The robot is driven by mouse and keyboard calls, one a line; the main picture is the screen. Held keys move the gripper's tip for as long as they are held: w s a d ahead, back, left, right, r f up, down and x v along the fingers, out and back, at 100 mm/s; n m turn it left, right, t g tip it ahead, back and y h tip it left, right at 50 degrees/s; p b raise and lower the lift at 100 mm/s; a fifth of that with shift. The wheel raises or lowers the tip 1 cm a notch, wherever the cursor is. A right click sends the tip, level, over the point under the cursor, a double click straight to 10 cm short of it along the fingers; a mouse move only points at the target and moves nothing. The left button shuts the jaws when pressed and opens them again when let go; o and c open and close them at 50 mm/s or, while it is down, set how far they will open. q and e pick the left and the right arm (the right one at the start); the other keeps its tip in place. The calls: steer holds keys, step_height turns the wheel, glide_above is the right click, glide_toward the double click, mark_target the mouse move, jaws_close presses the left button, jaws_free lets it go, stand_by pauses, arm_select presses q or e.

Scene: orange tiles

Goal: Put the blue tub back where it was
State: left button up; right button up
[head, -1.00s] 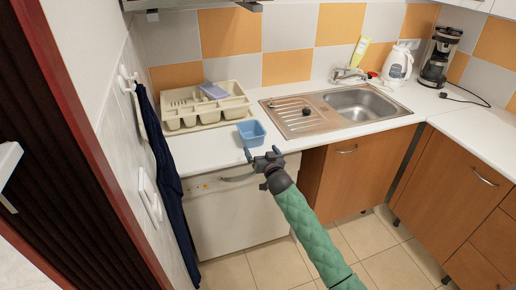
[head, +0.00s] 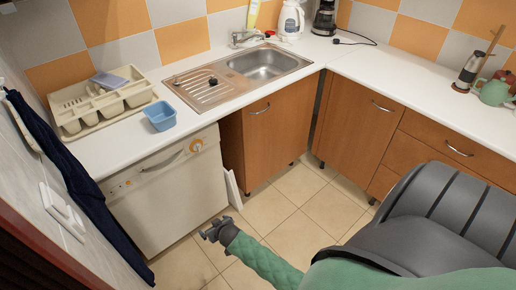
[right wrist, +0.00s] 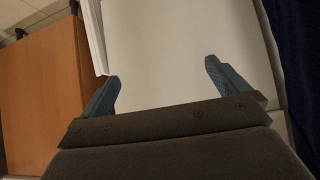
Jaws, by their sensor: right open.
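The blue tub (head: 160,116) stands on the white counter (head: 110,150), in front of the beige cutlery tray (head: 72,118) and left of the sink. It looks upright, and nothing holds it. My right gripper (head: 208,233) is well below and to the right of the tub, low over the floor in front of the white dishwasher. In the right wrist view its two fingers (right wrist: 162,85) are apart with nothing between them, facing the white appliance front. The tub is not in the right wrist view. My left gripper is not in view.
The sink (head: 262,65) with its ribbed drainer is right of the tub. The dishwasher (head: 165,190) and wooden cabinets (head: 268,135) stand below the counter. Dark cloth (head: 65,185) hangs at the left wall. The tiled floor (head: 285,200) between is clear.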

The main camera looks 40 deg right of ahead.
steer(key=s+a+f+g, duration=0.1)
steer(key=s+f+g, duration=0.1)
steer(key=s+f, duration=0.5)
steer(key=s+a+f+n+g, duration=0.1)
steer(key=s+f, duration=0.7)
steer(key=s, duration=0.9)
steer(key=s+a+f+n+g, duration=0.1)
steer(key=s+a+f+g, duration=0.2)
steer(key=s, duration=0.9)
step_height(320, 180, down, 4)
steer(key=shift+f+g+y, duration=0.25)
steer(key=shift+g+y, duration=0.15)
steer(key=shift+g, duration=0.6)
